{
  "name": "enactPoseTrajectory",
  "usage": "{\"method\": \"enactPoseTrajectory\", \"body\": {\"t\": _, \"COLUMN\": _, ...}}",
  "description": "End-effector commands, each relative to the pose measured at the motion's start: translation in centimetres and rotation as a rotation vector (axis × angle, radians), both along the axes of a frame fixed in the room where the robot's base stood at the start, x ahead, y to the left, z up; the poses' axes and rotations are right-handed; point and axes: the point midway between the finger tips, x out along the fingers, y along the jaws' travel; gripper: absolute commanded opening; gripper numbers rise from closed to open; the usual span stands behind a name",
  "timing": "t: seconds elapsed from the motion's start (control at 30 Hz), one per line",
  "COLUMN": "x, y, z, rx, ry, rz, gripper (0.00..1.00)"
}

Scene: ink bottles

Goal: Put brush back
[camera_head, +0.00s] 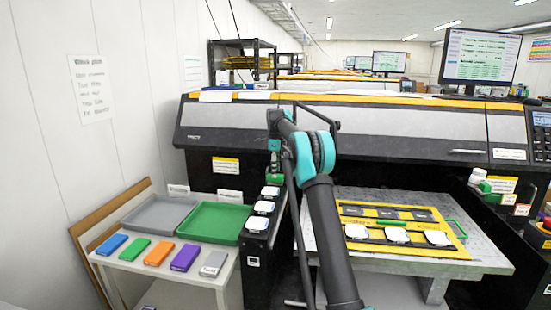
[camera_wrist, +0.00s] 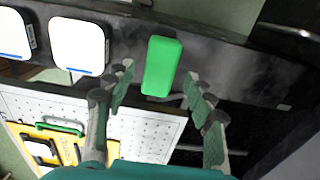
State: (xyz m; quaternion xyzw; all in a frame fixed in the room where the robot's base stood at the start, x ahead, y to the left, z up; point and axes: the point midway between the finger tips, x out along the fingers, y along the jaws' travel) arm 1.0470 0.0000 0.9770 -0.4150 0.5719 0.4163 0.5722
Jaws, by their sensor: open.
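My gripper (camera_head: 275,160) is over the black rack, just above a green block (camera_head: 275,179). In the wrist view my gripper (camera_wrist: 157,78) is open, with its fingers spread either side of the green block (camera_wrist: 162,66). The block stands in line with white-topped bottles on the rack, and no contact shows. A thin green bar (camera_head: 391,222) lies on the yellow frame (camera_head: 455,243) on the metal bed; a green bar also shows in the wrist view (camera_wrist: 60,129). I cannot tell for sure which green thing is the brush.
White-topped bottles (camera_head: 264,207) line the black rack (camera_head: 253,247). A side table left holds a grey tray (camera_head: 158,212), a green tray (camera_head: 218,222) and several coloured blocks (camera_head: 185,258). A large printer (camera_head: 400,130) stands behind. More white-topped bottles (camera_head: 397,235) are on the frame.

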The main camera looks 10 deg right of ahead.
Motion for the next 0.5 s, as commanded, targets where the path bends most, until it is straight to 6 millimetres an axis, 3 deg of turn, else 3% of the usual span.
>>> {"method": "enactPoseTrajectory", "body": {"t": 0.2, "x": 0.0, "y": 0.0, "z": 4.7, "rx": 0.0, "ry": 0.0, "rz": 0.0, "gripper": 0.54}}
{"method": "enactPoseTrajectory", "body": {"t": 0.5, "x": 0.0, "y": 0.0, "z": 8.2, "rx": 0.0, "ry": 0.0, "rz": 0.0, "gripper": 0.54}}
